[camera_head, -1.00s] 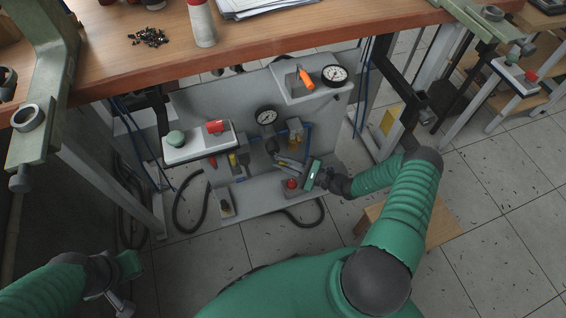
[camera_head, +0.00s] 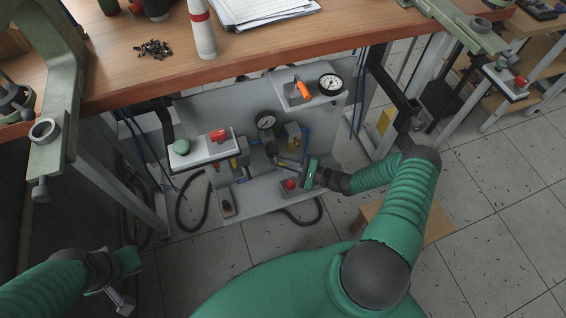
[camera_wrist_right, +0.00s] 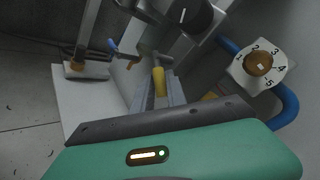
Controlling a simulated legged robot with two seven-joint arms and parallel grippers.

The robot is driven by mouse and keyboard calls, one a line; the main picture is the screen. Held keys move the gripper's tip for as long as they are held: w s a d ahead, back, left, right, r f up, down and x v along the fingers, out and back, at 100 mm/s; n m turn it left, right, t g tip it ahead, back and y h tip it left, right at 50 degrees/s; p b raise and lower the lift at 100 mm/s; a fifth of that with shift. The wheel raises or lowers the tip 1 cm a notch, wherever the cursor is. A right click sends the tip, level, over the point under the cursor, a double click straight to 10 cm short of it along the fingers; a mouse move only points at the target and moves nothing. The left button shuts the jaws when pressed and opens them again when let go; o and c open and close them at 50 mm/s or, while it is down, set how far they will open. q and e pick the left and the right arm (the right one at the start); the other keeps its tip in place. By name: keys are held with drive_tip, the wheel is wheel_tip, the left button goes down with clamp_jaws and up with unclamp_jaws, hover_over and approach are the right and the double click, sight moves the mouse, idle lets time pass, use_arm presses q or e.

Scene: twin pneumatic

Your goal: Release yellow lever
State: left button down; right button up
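A yellow lever (camera_wrist_right: 159,82) shows in the right wrist view, just beyond the green gripper body and in line with the grey fingers. My right gripper (camera_head: 287,163) is low in front of the grey panel in the head view, its fingers pointing left into the fittings. The fingers (camera_wrist_right: 162,95) lie close by the lever, but I cannot tell whether they touch it or how far apart they are. A small yellow part (camera_head: 234,164) also shows under the white button box. My left gripper (camera_head: 122,302) is at the lower left, away from the panel; its opening is unclear.
The grey panel (camera_head: 200,105) carries gauges, an orange lever (camera_head: 304,91), a red button (camera_head: 290,184) and a white box (camera_head: 200,149) with green and red buttons. A numbered knob (camera_wrist_right: 258,64) and blue pipe are close right of my right fingers. The wooden tabletop (camera_head: 260,48) overhangs.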

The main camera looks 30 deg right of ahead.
drive_tip(key=o, duration=0.3)
drive_tip(key=shift+o, duration=0.2)
drive_tip(key=p+v, duration=0.3)
drive_tip(key=v, duration=1.4)
